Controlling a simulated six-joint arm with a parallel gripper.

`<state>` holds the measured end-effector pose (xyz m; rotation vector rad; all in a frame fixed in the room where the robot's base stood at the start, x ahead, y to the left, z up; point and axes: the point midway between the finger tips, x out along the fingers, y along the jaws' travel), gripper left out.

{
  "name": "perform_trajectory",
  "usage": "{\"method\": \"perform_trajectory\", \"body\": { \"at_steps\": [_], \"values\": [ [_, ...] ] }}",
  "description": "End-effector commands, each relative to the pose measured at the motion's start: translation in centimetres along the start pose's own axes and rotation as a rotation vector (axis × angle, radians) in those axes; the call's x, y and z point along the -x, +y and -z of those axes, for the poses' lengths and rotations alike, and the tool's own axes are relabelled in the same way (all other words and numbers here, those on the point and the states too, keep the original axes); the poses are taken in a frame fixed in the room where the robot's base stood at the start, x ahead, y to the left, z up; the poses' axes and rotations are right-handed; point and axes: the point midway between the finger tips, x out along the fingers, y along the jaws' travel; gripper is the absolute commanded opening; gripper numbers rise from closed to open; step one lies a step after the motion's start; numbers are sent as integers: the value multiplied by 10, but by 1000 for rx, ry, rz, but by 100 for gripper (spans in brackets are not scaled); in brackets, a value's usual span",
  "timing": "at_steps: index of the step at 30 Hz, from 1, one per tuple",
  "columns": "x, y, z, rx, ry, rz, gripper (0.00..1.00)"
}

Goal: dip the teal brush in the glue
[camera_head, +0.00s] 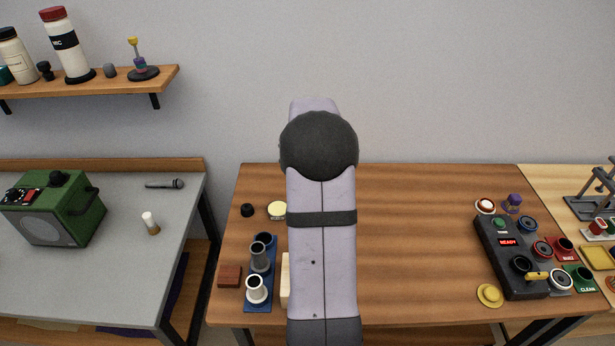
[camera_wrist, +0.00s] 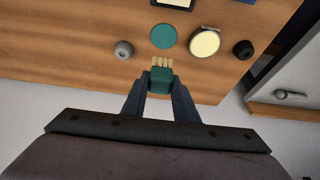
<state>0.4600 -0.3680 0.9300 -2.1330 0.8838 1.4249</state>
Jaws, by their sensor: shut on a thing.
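The teal brush (camera_wrist: 160,78) is between the fingers of my gripper (camera_wrist: 160,88) in the wrist view, its pale bristles pointing up the picture. My gripper is shut on its teal body. A round pot with a pale yellow top (camera_wrist: 204,42), which looks like the glue, stands beyond the brush and to its right, apart from it. The pot also shows in the head view (camera_head: 277,210), just left of my arm. A flat teal disc (camera_wrist: 164,36) lies left of the pot. In the head view my arm hides my gripper and the brush.
A black knob (camera_wrist: 243,49) stands right of the pot, and a grey knob (camera_wrist: 124,49) left of the teal disc. A blue rack with cups (camera_head: 260,270) stands at the table's left front. A dark control box (camera_head: 510,257) stands at the right. The table's middle right is clear.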

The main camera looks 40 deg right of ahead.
Motion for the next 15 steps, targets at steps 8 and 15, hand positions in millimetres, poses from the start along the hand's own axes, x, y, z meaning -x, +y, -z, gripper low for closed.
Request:
{"method": "perform_trajectory", "body": {
  "at_steps": [8,15],
  "values": [
    [6,-2,2,4,0,2,8],
    [5,-11,-8,20,-5,8,8]
  ]
}}
